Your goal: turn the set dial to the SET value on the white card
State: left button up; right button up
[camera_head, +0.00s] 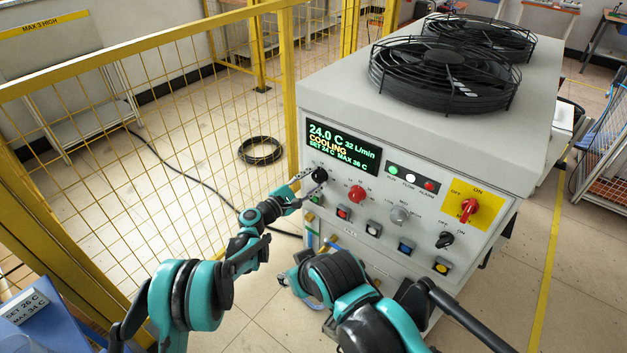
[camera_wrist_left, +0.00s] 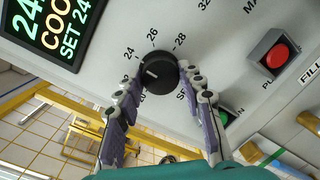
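The black set dial (camera_head: 320,174) is on the left of the grey machine's front panel, below the display (camera_head: 342,147), which reads 24.0 C, COOLING, SET 24 C, MAX 36 C. The white card (camera_head: 25,307) at lower left reads SET 26 C, MAX 34 C. My left gripper (camera_head: 312,184) is at the dial. In the left wrist view its open fingers (camera_wrist_left: 162,82) stand on either side of the dial (camera_wrist_left: 160,80); contact is not clear. The dial's white mark is left of its middle, with 24, 26 and 28 printed around it.
A red knob (camera_head: 357,194), a grey knob (camera_head: 399,215) and several square buttons are close by on the panel. A yellow mesh fence (camera_head: 150,120) stands left of the machine. Black fans (camera_head: 445,72) sit on top. My right arm is low in front of the panel.

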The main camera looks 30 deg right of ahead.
pick_arm(q)
jog(key=shift+m, duration=0.3)
jog(key=m, duration=0.3)
jog(key=shift+r+m, duration=0.1)
jog(key=shift+m, duration=0.2)
jog(key=shift+m+y, duration=0.6)
jog(key=shift+m, duration=1.5)
jog(key=o, duration=1.2)
jog(key=shift+c, duration=0.2)
jog(key=v, duration=1.2)
